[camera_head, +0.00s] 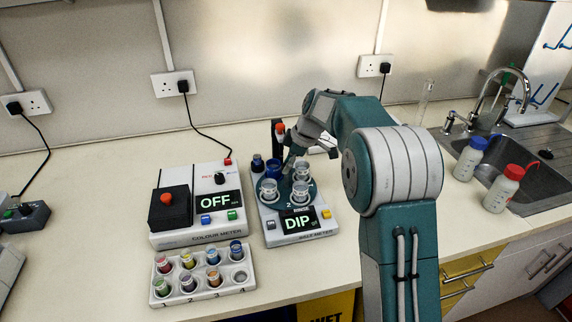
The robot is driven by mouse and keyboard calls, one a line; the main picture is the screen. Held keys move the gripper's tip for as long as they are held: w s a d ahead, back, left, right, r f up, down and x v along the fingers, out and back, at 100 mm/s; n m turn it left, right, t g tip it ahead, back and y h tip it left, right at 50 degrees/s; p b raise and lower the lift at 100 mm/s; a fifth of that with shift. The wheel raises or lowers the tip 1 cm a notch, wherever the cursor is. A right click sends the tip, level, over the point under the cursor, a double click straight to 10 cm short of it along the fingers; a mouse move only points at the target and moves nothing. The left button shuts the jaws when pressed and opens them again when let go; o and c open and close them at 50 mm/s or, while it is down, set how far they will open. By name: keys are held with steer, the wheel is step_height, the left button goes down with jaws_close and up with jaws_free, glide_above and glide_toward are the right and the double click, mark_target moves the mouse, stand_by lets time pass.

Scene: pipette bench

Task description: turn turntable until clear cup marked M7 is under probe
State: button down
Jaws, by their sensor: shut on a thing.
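The turntable (284,203) is a dark teal disc on a white meter whose display reads "DIP". It carries clear cups at front left (268,189), at front right (300,193) and at right (302,169). A blue cup (272,168) stands toward the back left. The mark M7 is too small to read on any cup. A dark post with a red top (279,131) rises behind the disc; the probe tip cannot be made out. My gripper (289,164) reaches down over the disc among the cups and is shut on part of the turntable, its fingertips hardly visible.
A colour meter (195,236) reading "OFF" stands close left, with a white rack (203,287) of coloured vials in front. Bottles with blue (470,160) and red (502,190) caps stand right by the sink.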

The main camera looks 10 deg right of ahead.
steer(key=shift+w+f+n+g, duration=0.1)
steer(key=shift+n+g, duration=0.35)
steer(key=shift+n, duration=0.75)
steer(key=shift+w+f+n+g, duration=0.1)
steer(key=shift+n+g, duration=0.35)
steer(key=shift+n, duration=0.75)
steer(key=shift+n+g+h, duration=0.4)
steer(key=shift+n+g, duration=0.3)
steer(key=shift+n, duration=1.8)
steer(key=shift+c, duration=1.7)
jaws_free()
steer(key=shift+w, duration=0.15)
steer(key=shift+r, duration=0.1)
step_height(320, 180, up, 10)
steer(key=shift+a, duration=0.1)
